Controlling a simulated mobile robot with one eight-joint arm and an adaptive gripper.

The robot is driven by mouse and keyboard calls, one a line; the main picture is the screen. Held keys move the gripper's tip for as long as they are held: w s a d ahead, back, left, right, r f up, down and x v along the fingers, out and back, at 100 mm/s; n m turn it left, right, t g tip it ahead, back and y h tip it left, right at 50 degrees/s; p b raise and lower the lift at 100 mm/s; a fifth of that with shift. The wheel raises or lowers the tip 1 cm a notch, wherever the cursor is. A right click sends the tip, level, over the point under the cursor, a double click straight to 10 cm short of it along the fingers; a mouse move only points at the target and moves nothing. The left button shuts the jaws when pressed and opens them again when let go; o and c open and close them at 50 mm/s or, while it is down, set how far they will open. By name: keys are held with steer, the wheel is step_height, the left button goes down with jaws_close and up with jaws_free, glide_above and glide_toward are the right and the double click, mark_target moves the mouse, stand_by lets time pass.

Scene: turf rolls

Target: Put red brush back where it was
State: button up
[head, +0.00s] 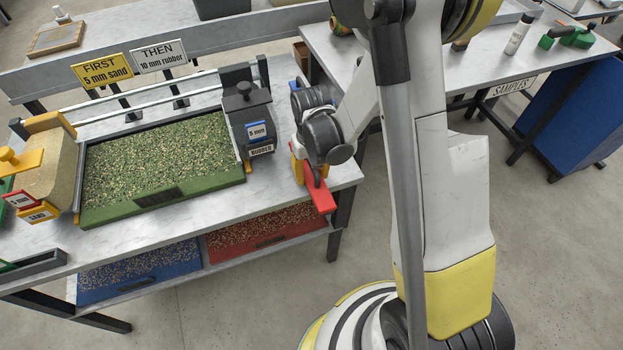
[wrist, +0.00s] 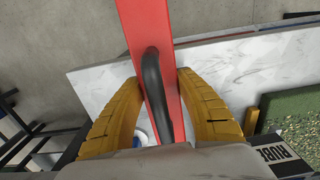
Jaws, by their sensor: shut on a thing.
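The red brush (head: 322,198) is in my gripper (head: 304,168) near the right end of the table, beside the black rubber hopper. In the wrist view, the brush (wrist: 148,25) is a long red bar with a black arched handle (wrist: 153,85). The yellow fingers of my gripper (wrist: 158,82) stand on either side of it, shut on it. The brush's underside is hidden, and I cannot tell whether it touches the table.
The table (head: 215,215) holds a green turf tray (head: 160,165), the rubber hopper (head: 247,118) and a sand hopper (head: 48,170). Blue (head: 140,275) and red (head: 265,230) bins sit below. A samples table (head: 480,58) stands at the right.

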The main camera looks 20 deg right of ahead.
steer(key=shift+f, duration=0.35)
steer(key=o, duration=0.9)
steer(key=shift+f, duration=0.1)
steer(key=o, duration=0.4)
step_height(320, 180, up, 13)
steer(key=p, duration=0.5)
steer(key=s+r+t, duration=0.3)
steer(key=s+r, duration=0.3)
steer(key=r, duration=0.3)
steer(key=s+r+t, duration=0.4)
steer(key=s+r, duration=0.2)
steer(key=r, duration=0.2)
steer(key=shift+s+r, duration=0.15)
steer(key=shift+r, duration=0.25)
